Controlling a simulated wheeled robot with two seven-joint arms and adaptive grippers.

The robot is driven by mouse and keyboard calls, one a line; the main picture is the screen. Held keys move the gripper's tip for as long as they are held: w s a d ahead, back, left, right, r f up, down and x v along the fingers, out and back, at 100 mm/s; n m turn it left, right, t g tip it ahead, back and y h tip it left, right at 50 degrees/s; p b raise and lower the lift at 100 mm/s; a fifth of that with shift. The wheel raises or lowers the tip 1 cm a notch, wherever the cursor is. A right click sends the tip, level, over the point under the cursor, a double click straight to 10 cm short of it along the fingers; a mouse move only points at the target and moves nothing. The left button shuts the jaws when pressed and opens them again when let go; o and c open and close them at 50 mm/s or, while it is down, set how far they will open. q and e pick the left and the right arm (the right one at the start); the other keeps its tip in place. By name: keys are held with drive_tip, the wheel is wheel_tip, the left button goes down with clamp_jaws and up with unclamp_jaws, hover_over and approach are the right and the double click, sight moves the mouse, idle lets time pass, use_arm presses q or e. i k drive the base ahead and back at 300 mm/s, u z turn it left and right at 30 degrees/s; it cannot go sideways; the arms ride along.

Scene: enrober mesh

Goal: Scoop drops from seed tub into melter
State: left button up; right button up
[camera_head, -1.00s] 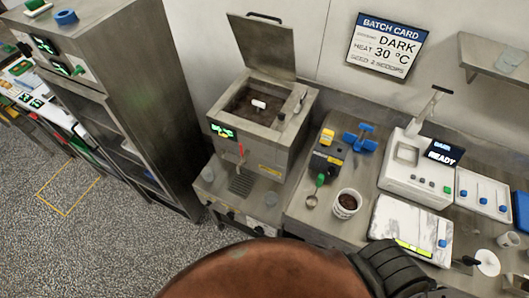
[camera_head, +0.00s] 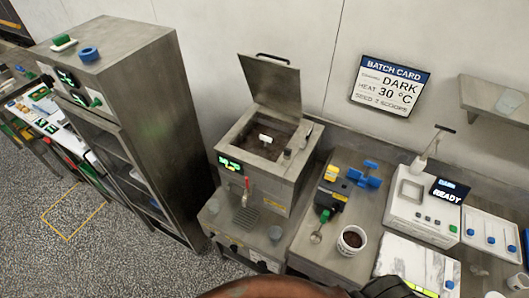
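The melter (camera_head: 258,190) is a steel box in the middle with its lid (camera_head: 270,85) raised. Dark chocolate (camera_head: 250,146) and a small white piece show inside it. The seed tub (camera_head: 352,241) is a white cup of dark drops on the counter to its right. A scoop (camera_head: 316,237) with a green handle lies left of the tub, its round bowl toward the front. Neither gripper can be made out. A brown rounded shape and a black ribbed part at the bottom edge hide the near area.
A batch card (camera_head: 390,86) on the wall reads DARK, heat 30 °C, seed scoops. A white machine (camera_head: 418,206) showing READY stands right of the tub, with a marble slab (camera_head: 410,263) before it. A tall steel cabinet (camera_head: 125,110) stands left. Blue-handled (camera_head: 365,174) and black-yellow (camera_head: 333,186) items lie behind the scoop.

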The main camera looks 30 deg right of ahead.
sight(316, 236)
drive_tip(key=k, duration=0.5)
drive_tip(key=z, duration=1.3)
drive_tip(key=i, duration=0.35)
